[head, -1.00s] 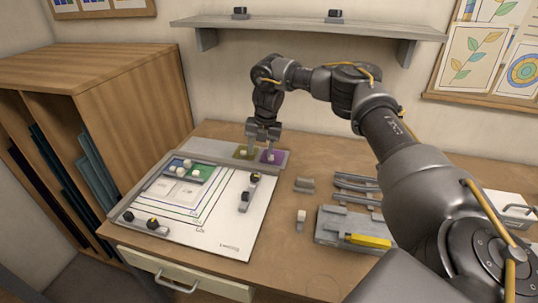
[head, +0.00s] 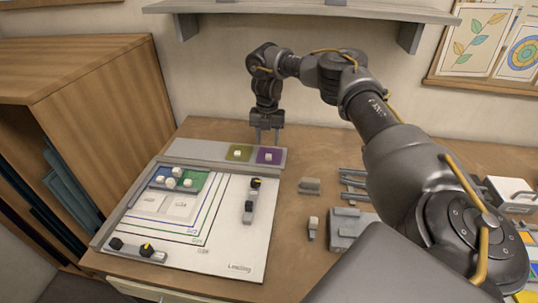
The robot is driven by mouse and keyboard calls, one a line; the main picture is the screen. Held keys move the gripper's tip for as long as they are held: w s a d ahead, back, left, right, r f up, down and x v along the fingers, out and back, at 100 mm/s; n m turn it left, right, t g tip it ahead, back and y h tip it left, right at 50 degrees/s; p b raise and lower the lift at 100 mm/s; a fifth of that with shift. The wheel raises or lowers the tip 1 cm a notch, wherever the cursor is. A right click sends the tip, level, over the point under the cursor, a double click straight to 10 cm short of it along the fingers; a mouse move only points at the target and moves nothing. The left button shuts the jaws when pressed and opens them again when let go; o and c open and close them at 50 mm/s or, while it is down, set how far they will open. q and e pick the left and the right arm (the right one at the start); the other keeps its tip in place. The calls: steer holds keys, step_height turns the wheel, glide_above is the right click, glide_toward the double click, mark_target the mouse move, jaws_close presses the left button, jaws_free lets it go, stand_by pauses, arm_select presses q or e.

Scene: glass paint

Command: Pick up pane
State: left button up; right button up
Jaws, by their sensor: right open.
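A purple pane (head: 270,160) with a small white knob lies on the grey strip at the back of the board. An olive-yellow pane (head: 238,158) with a like knob lies just left of it. A blue pane (head: 163,182) and a green pane (head: 196,186) lie on the white board with several white knobs on and around them. My right gripper (head: 268,141) points down just behind and above the purple pane, its two fingers apart with nothing between them. My left gripper is out of view.
The white board (head: 225,250) carries dark-knobbed clamps (head: 249,205) at its right and front left (head: 138,250). Grey fixtures (head: 345,228) stand to the right, partly hidden by my right arm. A wooden cabinet (head: 100,110) stands left; a shelf (head: 300,12) hangs above.

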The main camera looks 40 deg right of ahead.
mark_target(269, 151)
steer(key=shift+w+d+f, duration=0.1)
steer(key=shift+d+f, duration=0.05)
steer(key=shift+f, duration=0.8)
steer(key=f, duration=0.2)
steer(key=f+p, duration=0.1)
steer(key=f, duration=0.1)
steer(key=shift+d+f, duration=0.2)
steer(key=shift+f, duration=0.15)
steer(key=shift+a+r, duration=0.1)
steer(key=shift+c, duration=0.7)
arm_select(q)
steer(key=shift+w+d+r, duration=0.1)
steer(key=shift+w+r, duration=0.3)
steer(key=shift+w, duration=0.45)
arm_select(e)
jaws_close()
